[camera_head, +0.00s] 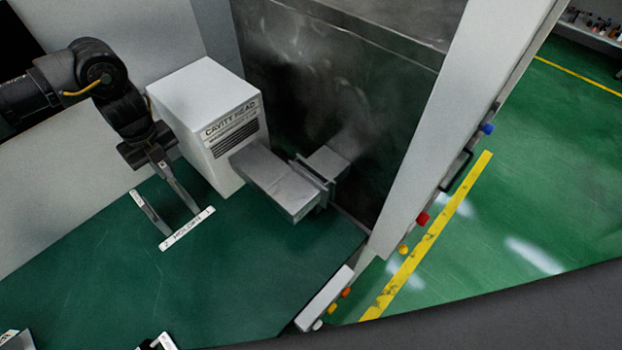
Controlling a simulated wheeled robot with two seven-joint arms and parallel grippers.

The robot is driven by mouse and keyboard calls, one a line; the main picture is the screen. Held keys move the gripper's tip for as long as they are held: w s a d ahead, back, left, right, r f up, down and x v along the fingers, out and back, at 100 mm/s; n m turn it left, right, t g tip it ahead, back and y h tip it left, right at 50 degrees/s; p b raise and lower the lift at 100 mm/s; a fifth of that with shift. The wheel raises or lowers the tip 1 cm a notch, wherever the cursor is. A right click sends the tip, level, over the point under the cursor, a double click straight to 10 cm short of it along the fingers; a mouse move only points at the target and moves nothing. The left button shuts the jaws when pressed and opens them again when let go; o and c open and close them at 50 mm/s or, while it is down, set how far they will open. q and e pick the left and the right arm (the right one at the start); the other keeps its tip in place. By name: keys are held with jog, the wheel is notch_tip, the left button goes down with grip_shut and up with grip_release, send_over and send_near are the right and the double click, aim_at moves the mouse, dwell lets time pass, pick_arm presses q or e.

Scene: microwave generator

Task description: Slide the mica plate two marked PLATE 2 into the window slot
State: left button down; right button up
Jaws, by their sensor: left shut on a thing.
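My left gripper (182,190) reaches down from the upper left to the holder. Its narrow fingers are shut on a thin grey piece seen nearly edge-on, which I take to be mica plate two; its PLATE 2 mark cannot be read. The holder (188,229) has a white front strip lettered HOLDER, with 2 at its left end and 1 at its right. A grey bar (152,215) runs back from the strip's left end. The window slot seems to be at the flange (314,178) on the grey waveguide (278,184); its opening is hidden. My right gripper is out of view.
The white CAVITY HEAD box (208,115) stands behind and right of the holder. A dark metal panel (330,90) rises behind the waveguide. Small labelled items (157,342) lie at the bottom edge. The green bench top (190,290) is clear between.

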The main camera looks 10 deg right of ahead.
aim_at(166, 165)
pick_arm(q)
jog(key=shift+r+p, duration=0.45)
jog(key=shift+r, duration=0.25)
jog(key=shift+d+f+n, duration=0.15)
jog(key=shift+n, duration=0.25)
jog(key=n, duration=0.1)
jog(key=s+d+n+b, duration=0.1)
jog(key=n, duration=0.1)
jog(key=s+n, duration=0.1)
jog(key=shift+d+r+n, duration=0.35)
jog(key=shift+d+n, duration=0.05)
jog(key=s+d+n+b, duration=0.1)
jog(key=s+n, duration=0.3)
jog(key=n, duration=0.4)
jog(key=s+d+r+n+b, duration=0.1)
jog(key=s+n, duration=0.3)
jog(key=n, duration=0.5)
jog(key=shift+s+d+r+b, duration=0.15)
jog(key=shift+s+d+b, duration=0.2)
jog(key=shift+b, duration=0.3)
